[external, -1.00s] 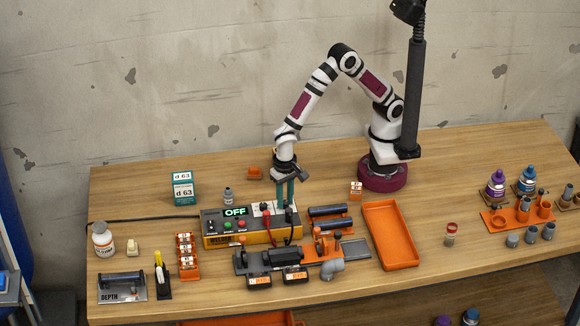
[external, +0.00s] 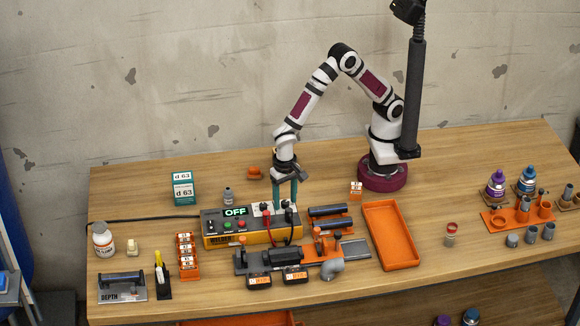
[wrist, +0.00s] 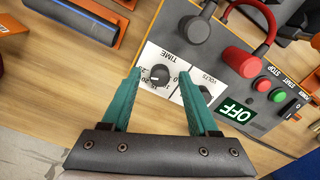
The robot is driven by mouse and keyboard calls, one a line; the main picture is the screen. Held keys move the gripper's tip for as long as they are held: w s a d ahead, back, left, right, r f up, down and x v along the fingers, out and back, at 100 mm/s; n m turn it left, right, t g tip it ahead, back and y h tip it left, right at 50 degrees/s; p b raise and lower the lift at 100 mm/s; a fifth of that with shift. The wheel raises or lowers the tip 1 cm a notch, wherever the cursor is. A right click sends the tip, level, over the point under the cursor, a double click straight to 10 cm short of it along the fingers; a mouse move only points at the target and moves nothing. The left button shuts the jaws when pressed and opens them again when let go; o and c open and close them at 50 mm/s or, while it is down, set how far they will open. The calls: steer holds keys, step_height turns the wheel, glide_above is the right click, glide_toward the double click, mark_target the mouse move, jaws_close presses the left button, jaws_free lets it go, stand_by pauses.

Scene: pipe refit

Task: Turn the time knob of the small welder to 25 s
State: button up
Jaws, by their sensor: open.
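The small welder (external: 224,240) is a yellow and grey box on the bench, its display lit green with "OFF" (wrist: 236,111). The time knob (wrist: 160,74) is a small dark knob with a pointer, on a white dial plate marked TIME in the wrist view. Its exact setting is too small to read surely. My gripper (wrist: 163,77) is open, with a green finger on each side of the time knob and clear space between each finger and the knob. In the external view my gripper (external: 285,205) points down at the welder's right end, largely hiding the knob.
A VOLTS dial (wrist: 205,84) lies beside the right finger. Red and black leads (wrist: 237,62) plug into the welder close by. A pipe clamp (external: 270,258) stands in front, and an orange tray (external: 391,236) lies to the right.

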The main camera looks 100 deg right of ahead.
mark_target(285, 201)
steer(key=shift+r, duration=0.1)
step_height(285, 201, up, 16)
steer(key=shift+f, duration=0.2)
steer(key=s+d+n+y, duration=0.1)
steer(key=s+d+n, duration=0.3)
steer(key=s, duration=0.7)
steer(key=s+d+n, duration=0.3)
steer(key=s+d, duration=0.5)
steer(key=s, duration=0.4)
steer(key=shift+f+n+y, duration=0.3)
steer(key=shift+n+y, duration=0.1)
stand_by(0.8)
